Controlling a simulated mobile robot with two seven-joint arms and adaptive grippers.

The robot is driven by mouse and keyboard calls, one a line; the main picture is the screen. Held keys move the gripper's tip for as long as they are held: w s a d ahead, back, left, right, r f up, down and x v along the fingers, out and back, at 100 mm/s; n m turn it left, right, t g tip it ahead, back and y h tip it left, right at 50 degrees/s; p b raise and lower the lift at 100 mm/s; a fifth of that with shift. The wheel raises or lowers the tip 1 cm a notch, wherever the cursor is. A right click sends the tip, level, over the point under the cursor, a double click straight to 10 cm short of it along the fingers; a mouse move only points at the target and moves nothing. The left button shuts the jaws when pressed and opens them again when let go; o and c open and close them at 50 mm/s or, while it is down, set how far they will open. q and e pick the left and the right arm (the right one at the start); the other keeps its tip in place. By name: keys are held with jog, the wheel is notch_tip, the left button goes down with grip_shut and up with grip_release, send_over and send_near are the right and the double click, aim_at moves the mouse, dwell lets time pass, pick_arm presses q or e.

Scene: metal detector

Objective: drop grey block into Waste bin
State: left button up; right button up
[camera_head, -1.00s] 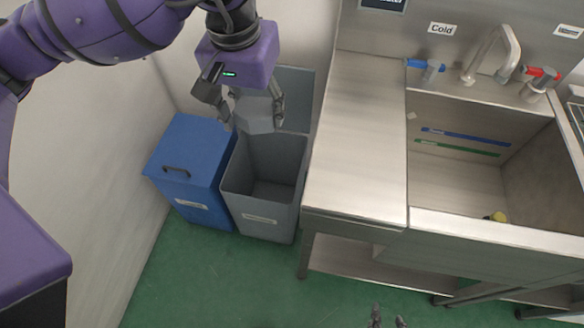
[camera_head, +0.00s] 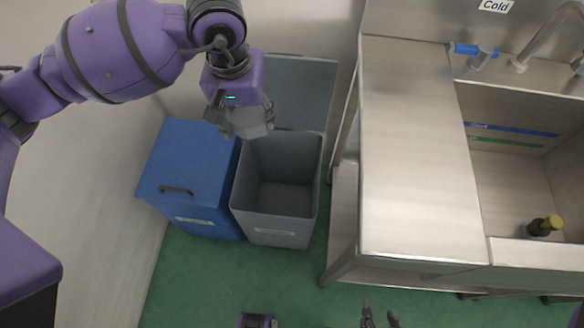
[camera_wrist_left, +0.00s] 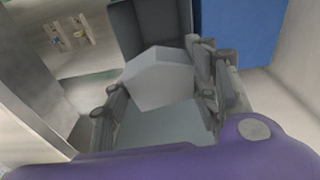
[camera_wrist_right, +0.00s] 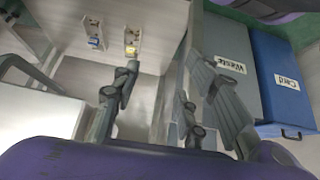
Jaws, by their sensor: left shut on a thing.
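The grey block (camera_head: 253,121) is in my left gripper (camera_head: 242,118), which is shut on it. The block also fills the middle of the left wrist view (camera_wrist_left: 160,80), between the fingers. They are above the back left edge of the grey Waste bin (camera_head: 275,231), which stands open on the floor with its raised lid (camera_head: 292,95) behind. The bin's "Waste" label shows in the right wrist view (camera_wrist_right: 229,64). My right gripper (camera_head: 380,317) is at the bottom of the head view, its fingers apart and empty; it also shows in the right wrist view (camera_wrist_right: 155,100).
A closed blue Card bin (camera_head: 190,180) stands directly left of the Waste bin. A steel counter and sink unit (camera_head: 415,160) is on the right, with a dark bottle (camera_head: 544,226) in the sink. Green floor (camera_head: 200,285) lies clear in front of the bins.

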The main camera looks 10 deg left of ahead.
pick_arm(q)
jog(key=w+f+b, duration=0.2)
jog(key=f+b, duration=0.1)
jog(key=f, duration=0.7)
jog(key=w+d+f+b, duration=0.1)
jog(key=w+f+b, duration=0.2)
jog(key=f, duration=0.7)
jog(key=w+f+b, duration=0.3)
jog(key=f+b, duration=0.1)
jog(key=f, duration=0.6)
jog(key=shift+d+f+b, duration=0.25)
jog(key=shift+d+b, duration=0.05)
jog(key=shift+b, duration=0.1)
jog(key=o, duration=0.9)
